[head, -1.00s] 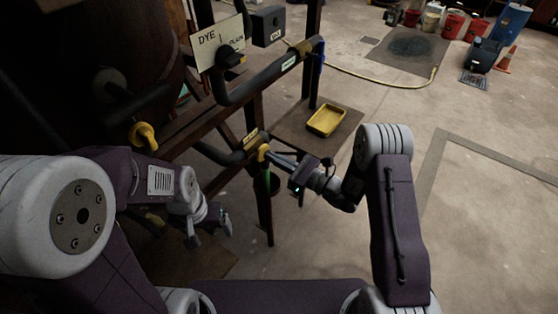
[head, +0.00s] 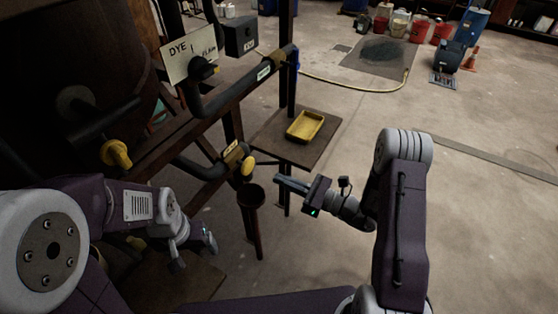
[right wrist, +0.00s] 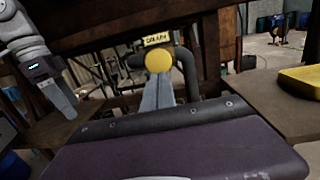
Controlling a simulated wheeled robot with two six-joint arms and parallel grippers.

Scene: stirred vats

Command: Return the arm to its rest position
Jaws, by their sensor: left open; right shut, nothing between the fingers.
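My right arm reaches in from the right in the head view. Its gripper (head: 280,184) is shut and empty, a little right of a yellow valve knob (head: 248,167) and apart from it. In the right wrist view the shut fingers (right wrist: 157,85) point up the picture, with the yellow knob (right wrist: 159,60) just beyond their tips. My left gripper (head: 195,250) is open and empty, low at the left under the pipework. It also shows at the left edge of the right wrist view (right wrist: 68,108).
A dark funnel on a post (head: 250,197) stands just left of the right gripper. A yellow tray (head: 305,126) sits on a low brown table (head: 268,138) behind. Dark pipes (head: 225,98) and a large vat (head: 70,60) fill the left.

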